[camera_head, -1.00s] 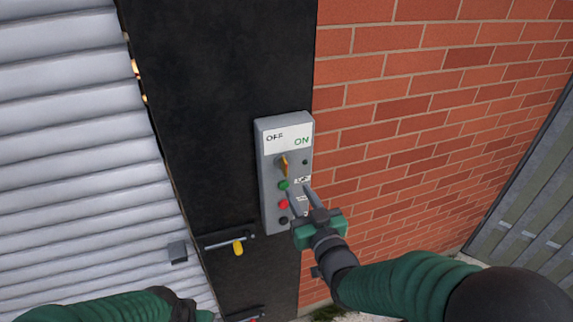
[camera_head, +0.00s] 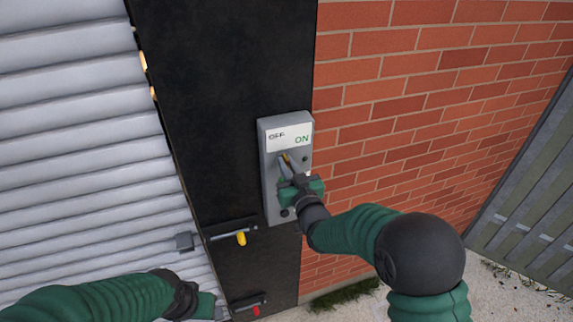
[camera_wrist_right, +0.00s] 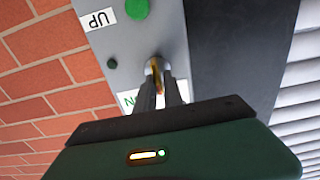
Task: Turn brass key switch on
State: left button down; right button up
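The brass key switch (camera_head: 286,158) sits on a grey control panel (camera_head: 270,205), below a white label with OFF at left and ON in green at right. The key's exact angle is hard to read. My right gripper (camera_head: 289,160) has its two fingers around the key, slightly apart, close to the panel face. In the right wrist view the key (camera_wrist_right: 153,72) shows between and just beyond the dark fingertips (camera_wrist_right: 161,85); contact is unclear. My left gripper (camera_head: 216,308) is low at the left, its fingers hard to make out.
A green button (camera_wrist_right: 137,9) and an UP label (camera_wrist_right: 98,19) show on the panel. Left are a bolt with a yellow handle (camera_head: 241,239), a lower one with a red handle (camera_head: 256,311) and a white shutter (camera_head: 80,150). A brick wall (camera_head: 420,110) is at right.

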jog(key=shift+d+f, duration=0.1)
jog(key=shift+d, duration=0.1)
grip_shut()
jog(key=shift+a+f, duration=0.1)
jog(key=shift+w+d+f+m+b, duration=0.1)
jog(key=shift+d+f+m+b, duration=0.1)
jog(key=shift+m+b, duration=2.7)
jog(key=shift+d+f+m+b, duration=0.1)
jog(key=shift+f+m+b, duration=0.05)
jog(key=shift+m+b, duration=2.75)
jog(key=shift+w+d+f+m+b, duration=0.1)
jog(key=shift+f+m+b, duration=0.1)
jog(key=shift+m+b, duration=2.7)
jog(key=shift+m+p, duration=0.3)
jog(key=shift+m, duration=0.1)
